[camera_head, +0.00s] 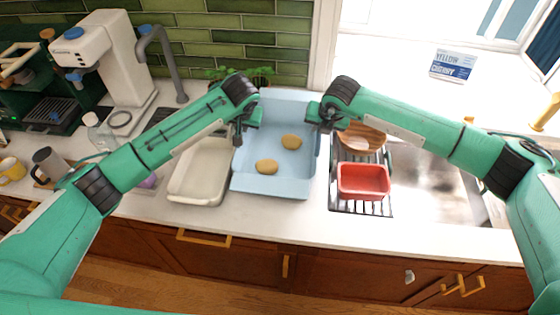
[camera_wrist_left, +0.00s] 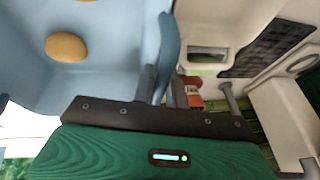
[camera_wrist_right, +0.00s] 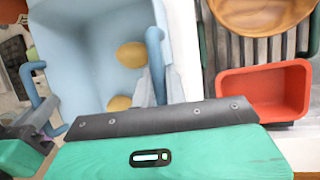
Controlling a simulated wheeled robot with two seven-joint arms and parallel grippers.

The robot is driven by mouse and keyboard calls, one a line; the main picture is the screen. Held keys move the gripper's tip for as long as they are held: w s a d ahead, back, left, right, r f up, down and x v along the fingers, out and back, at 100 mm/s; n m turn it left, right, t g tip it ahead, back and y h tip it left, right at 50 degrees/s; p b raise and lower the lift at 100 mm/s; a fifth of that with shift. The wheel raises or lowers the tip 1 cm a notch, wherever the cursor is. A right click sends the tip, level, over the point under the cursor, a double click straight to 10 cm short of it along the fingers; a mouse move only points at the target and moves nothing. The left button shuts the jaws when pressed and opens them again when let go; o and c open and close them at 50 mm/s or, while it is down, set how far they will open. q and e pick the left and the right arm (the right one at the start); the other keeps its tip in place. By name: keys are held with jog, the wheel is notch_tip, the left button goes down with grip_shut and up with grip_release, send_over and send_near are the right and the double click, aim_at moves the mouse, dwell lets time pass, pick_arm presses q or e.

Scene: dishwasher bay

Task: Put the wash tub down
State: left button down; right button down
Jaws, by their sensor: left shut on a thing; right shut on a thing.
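The wash tub (camera_head: 270,184) is light blue and sits between my two grippers over the white counter in the head view. Two potato-like tan objects lie in it, one nearer the front (camera_head: 266,167) and one farther back (camera_head: 291,142). I cannot tell whether the tub's bottom touches the counter.
A cream tray (camera_head: 197,190) stands close on the left. A black rack with a red dish (camera_head: 363,181) and a wooden bowl (camera_head: 362,137) stands close on the right, beside the sink (camera_head: 435,185). A plant (camera_head: 240,74) is behind. The front counter strip (camera_head: 270,225) is clear.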

pick_arm(q)
jog(key=c, duration=1.4)
grip_release()
jog(key=shift+a+f, duration=0.1)
jog(key=shift+f, duration=0.15)
pick_arm(e)
jog(key=c, duration=1.4)
grip_release()
jog(key=shift+f, duration=0.1)
jog(key=shift+c, duration=0.2)
pick_arm(q)
jog(key=shift+r, duration=0.1)
jog(key=v, duration=1.2)
pick_arm(e)
jog(key=v, duration=1.2)
